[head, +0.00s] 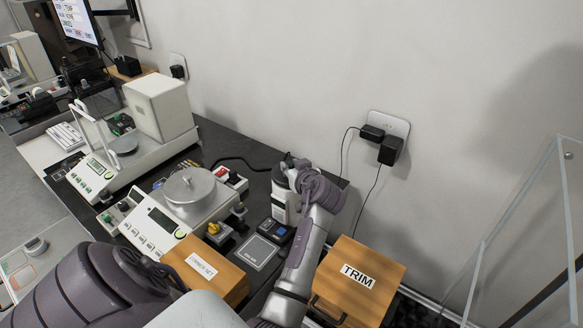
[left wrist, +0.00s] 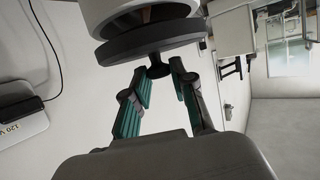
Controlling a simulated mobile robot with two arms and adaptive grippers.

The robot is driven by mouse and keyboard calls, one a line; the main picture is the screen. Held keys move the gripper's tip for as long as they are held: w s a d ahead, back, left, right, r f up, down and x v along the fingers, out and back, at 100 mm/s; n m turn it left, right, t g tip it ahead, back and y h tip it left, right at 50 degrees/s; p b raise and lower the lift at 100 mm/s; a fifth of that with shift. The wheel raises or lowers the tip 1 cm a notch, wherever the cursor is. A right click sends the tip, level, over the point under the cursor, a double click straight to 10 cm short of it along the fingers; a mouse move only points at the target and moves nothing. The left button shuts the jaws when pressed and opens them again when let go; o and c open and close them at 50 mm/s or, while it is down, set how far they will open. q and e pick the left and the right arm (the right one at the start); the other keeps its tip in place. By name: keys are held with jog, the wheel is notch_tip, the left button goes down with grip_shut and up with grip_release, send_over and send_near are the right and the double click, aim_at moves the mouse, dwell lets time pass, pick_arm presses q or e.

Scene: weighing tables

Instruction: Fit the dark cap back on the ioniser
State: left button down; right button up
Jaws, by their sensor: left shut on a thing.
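The ioniser (head: 284,207) is a white upright body at the back edge of the dark table, beside the wall. Its open round end (left wrist: 140,14) shows at the top of the left wrist view. The dark cap (left wrist: 150,42) is a flat disc with a small knob, lying close against that opening. A gap shows between cap and rim, and the cap looks slightly tilted. My left gripper (left wrist: 158,82) is shut on the cap's knob. My right gripper is out of view.
A balance with a round metal lid (head: 190,187) stands left of the ioniser. A wooden TRIM box (head: 358,280) and another wooden box (head: 207,268) stand nearer. A small dark device (head: 275,231) is beside the ioniser. Plugs and cords (head: 390,150) hang on the wall.

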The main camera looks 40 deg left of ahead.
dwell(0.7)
pick_arm(q)
jog(key=shift+f+b, duration=0.15)
jog(key=shift+b, duration=0.15)
jog(key=shift+f+b, duration=0.5)
jog(key=shift+b, duration=0.05)
jog(key=c, duration=0.9)
grip_release()
jog(key=shift+r, duration=0.1)
notch_tip(320, 180, up, 10)
jog(key=shift+f, duration=0.1)
